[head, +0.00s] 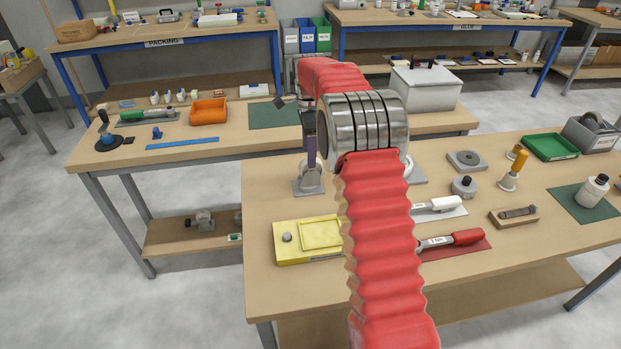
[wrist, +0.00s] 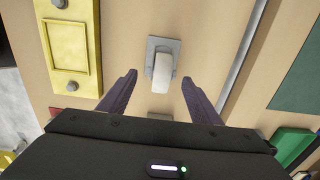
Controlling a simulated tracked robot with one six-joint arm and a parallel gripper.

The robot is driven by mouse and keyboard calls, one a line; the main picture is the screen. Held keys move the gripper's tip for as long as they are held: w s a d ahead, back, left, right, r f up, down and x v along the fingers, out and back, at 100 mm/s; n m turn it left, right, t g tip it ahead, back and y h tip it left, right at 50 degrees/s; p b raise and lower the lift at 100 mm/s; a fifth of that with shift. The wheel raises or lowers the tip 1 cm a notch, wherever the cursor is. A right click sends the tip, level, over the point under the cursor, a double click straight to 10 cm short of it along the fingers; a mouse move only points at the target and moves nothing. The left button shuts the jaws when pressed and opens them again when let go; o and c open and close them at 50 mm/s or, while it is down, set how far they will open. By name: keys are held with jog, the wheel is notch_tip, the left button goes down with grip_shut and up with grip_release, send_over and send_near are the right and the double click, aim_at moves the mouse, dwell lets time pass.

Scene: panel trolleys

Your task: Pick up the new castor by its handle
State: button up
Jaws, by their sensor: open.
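A castor (head: 310,178) stands on a square grey plate on the near table. In the wrist view the castor (wrist: 161,72) shows as a pale rounded upright part on a grey plate, between my fingertips in the picture. I cannot make out which part is its handle. My gripper (head: 310,150) is above it, pointing down, with purple fingers spread. In the wrist view my gripper (wrist: 159,80) is open and empty, with a finger on either side of the castor. Whether the fingers are level with it is unclear. My red-sleeved arm hides part of the table.
A yellow block (head: 292,254) with a knob lies near the castor; it also shows in the wrist view (wrist: 68,47). A white-handled tool (head: 438,204) and red-handled tool (head: 455,239) lie right of my arm. The PACKING bench (head: 160,62) stands behind.

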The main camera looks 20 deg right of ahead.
aim_at(309, 171)
jog(key=shift+f, duration=1.8)
jog(key=shift+f, duration=0.1)
jog(key=shift+w+f, duration=0.2)
jog(key=shift+f, duration=2.3)
jog(key=shift+c, duration=0.5)
grip_shut()
